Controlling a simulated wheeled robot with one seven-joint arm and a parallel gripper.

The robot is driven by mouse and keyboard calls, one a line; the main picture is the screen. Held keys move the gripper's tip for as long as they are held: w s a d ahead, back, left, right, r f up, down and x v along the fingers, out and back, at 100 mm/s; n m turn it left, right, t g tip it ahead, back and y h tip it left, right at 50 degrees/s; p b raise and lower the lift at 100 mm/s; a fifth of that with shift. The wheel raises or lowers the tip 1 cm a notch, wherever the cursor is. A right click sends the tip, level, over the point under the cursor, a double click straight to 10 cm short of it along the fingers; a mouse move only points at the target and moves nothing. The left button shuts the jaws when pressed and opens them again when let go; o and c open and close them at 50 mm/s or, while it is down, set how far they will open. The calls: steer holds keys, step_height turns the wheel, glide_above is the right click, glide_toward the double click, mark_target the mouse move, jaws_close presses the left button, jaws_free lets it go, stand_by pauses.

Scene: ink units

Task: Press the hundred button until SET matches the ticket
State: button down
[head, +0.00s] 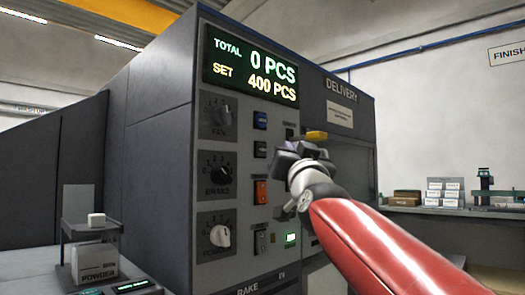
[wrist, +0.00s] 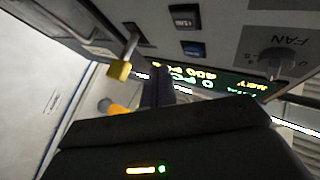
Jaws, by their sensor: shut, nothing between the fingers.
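The display (head: 250,72) on the grey press console reads TOTAL 0 PCS and SET 400 PCS. It shows upside down in the wrist view (wrist: 215,78). Below it are a blue button (head: 260,120) and a dark button (head: 260,150); the wrist view shows them too, the blue one (wrist: 193,49) and the dark one (wrist: 183,18). I cannot read their labels surely, so I cannot tell which is the hundred button. My gripper (head: 287,155) is shut and empty, in front of the panel to the right of these buttons. I see no ticket.
Knobs, including the fan knob (head: 217,113), line the panel's left side. An orange switch (head: 261,191) and a lit green button (head: 291,238) sit lower. A yellow-ended lever (wrist: 119,70) sticks out near my gripper. A bench (head: 450,209) with boxes stands right.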

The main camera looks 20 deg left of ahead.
mark_target(261, 150)
steer(key=d+n+g+y, duration=0.1)
steer(key=n+y, duration=0.2)
steer(key=d+n+g+y, duration=0.1)
steer(key=n+y, duration=0.1)
steer(key=n, duration=0.2)
steer(key=s+d+n+g+y, duration=0.1)
steer(key=n+y, duration=0.2)
steer(key=shift+d+f+y, duration=0.15)
steer(key=shift+d+y, duration=0.15)
steer(key=shift+d, duration=0.05)
steer(key=shift+a, duration=0.1)
steer(key=w+a+p, duration=0.3)
steer(key=a, duration=0.5)
steer(key=shift+w, duration=0.2)
stand_by(1.7)
steer(key=shift+w+a+p, duration=0.15)
steer(key=shift+a+p, duration=0.15)
steer(key=shift+a, duration=0.05)
